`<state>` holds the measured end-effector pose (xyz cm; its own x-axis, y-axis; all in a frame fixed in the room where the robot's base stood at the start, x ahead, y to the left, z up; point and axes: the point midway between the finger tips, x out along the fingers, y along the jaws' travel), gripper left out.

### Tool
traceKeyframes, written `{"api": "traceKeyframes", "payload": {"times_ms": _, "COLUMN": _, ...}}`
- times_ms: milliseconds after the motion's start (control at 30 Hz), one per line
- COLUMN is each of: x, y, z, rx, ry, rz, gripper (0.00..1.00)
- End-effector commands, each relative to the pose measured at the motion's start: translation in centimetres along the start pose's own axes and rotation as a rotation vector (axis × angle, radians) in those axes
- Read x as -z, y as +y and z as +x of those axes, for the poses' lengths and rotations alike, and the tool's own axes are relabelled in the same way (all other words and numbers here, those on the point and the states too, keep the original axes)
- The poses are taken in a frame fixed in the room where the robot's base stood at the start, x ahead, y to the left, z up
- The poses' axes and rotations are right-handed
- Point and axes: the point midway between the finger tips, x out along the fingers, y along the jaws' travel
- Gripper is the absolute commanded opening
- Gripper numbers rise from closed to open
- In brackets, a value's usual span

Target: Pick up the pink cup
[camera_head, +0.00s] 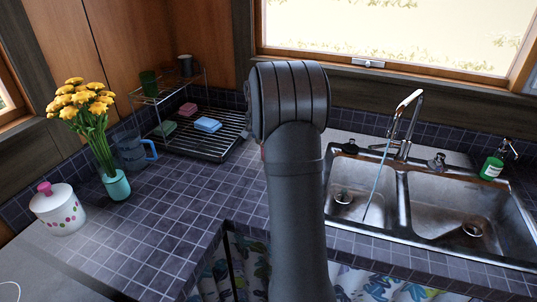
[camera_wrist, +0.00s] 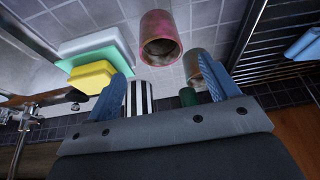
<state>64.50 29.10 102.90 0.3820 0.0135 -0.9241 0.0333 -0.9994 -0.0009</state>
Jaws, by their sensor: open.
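The pink cup (camera_wrist: 160,24) shows in the wrist view at the top middle, its open mouth facing the camera. It stands on the tiled counter, ahead of my gripper. My gripper (camera_wrist: 162,66) is open, with its two blue fingers spread and nothing held between them. The cup appears beyond the fingertips, between their lines. In the head view my arm covers most of this spot; only a thin reddish sliver shows at the arm's left edge, and I cannot tell whether it is the cup.
Wrist view: a grey cup (camera_wrist: 194,70) is close beside the pink cup; a striped cup (camera_wrist: 138,98), a green object (camera_wrist: 187,97) and a yellow sponge (camera_wrist: 91,77) are near. Head view: a dish rack (camera_head: 205,140) stands left, a double sink (camera_head: 400,190) right. The front-left counter has free room.

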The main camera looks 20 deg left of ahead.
Motion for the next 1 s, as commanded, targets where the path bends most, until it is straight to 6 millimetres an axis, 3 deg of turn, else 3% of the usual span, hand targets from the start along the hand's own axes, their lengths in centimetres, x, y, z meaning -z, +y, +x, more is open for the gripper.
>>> {"api": "traceKeyframes", "payload": {"times_ms": 100, "x": 0.0, "y": 0.0, "z": 2.2, "rx": -0.002, "ry": -0.002, "rz": 0.0, "gripper": 0.8}}
{"api": "traceKeyframes", "payload": {"times_ms": 467, "x": -0.1, "y": 0.0, "z": 4.8, "rx": -0.002, "ry": -0.001, "rz": 0.0, "gripper": 0.8}}
{"api": "traceKeyframes", "payload": {"times_ms": 700, "x": -0.2, "y": -0.1, "z": 8.3, "rx": -0.002, "ry": -0.002, "rz": 0.0, "gripper": 0.8}}
{"api": "traceKeyframes", "payload": {"times_ms": 1000, "x": -0.1, "y": -0.2, "z": 9.0, "rx": 0.001, "ry": 0.001, "rz": 0.0, "gripper": 0.78}}
